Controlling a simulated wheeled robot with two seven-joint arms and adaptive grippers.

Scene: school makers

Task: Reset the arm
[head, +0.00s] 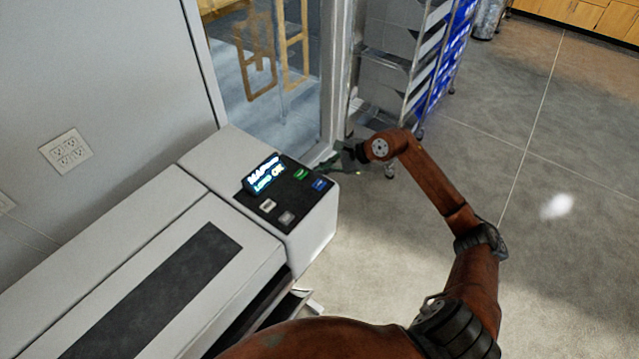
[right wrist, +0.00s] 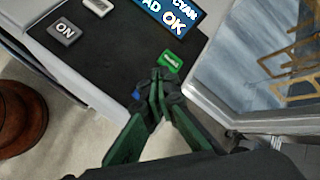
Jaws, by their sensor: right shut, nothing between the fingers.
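My right arm (head: 432,180) reaches up from the bottom of the head view and bends left toward a large white printer. My right gripper (head: 342,158) is at the far right end of the printer's control panel, dark green and small in this view. In the right wrist view the gripper (right wrist: 158,98) is shut and empty, its fingertips close to the green button (right wrist: 170,60). I cannot tell whether they touch the panel. A blue button is partly hidden behind the fingers. My left gripper is not in view.
The printer (head: 150,235) stands against a grey wall, with a lit display (head: 264,174) reading "OK". A glass door or window (head: 265,65) and a metal rack (head: 400,60) stand behind. Open concrete floor (head: 540,200) lies to the right.

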